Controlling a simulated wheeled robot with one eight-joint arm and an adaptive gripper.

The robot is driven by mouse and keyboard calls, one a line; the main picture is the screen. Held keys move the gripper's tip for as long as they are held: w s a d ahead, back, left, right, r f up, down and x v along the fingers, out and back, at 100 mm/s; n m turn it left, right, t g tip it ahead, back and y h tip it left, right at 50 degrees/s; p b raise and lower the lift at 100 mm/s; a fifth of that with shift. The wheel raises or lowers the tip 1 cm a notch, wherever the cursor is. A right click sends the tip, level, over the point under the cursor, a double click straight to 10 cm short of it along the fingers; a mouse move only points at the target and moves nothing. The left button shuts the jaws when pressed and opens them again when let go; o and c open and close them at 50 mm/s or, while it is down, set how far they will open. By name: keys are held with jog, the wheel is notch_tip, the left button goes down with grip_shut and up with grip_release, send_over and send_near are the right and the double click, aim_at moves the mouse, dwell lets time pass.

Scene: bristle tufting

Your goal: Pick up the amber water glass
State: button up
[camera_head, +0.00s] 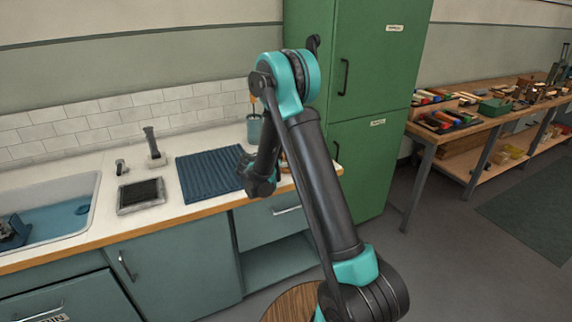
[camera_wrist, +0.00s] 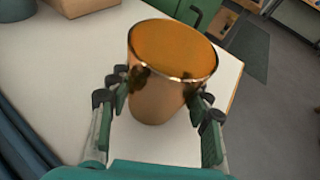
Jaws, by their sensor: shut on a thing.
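The amber water glass (camera_wrist: 162,90) stands upright in the middle of the wrist view, with its open rim facing up. My gripper (camera_wrist: 160,103) has one finger on each side of the glass and is shut on it. The white counter (camera_wrist: 150,146) shows below the glass; I cannot tell whether the base touches it. In the head view my gripper (camera_head: 262,180) is over the counter at the right end of the blue mat, and my arm hides nearly all of the glass.
A ribbed blue mat (camera_head: 210,174) lies left of my gripper. A teal cup (camera_head: 254,130) with utensils stands behind my arm. The sink (camera_head: 60,207) is at the left, and a tall green cabinet (camera_head: 365,60) stands beyond the counter's right end.

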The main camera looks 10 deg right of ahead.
jog(key=shift+r, duration=0.2)
jog(key=shift+r, duration=9.75)
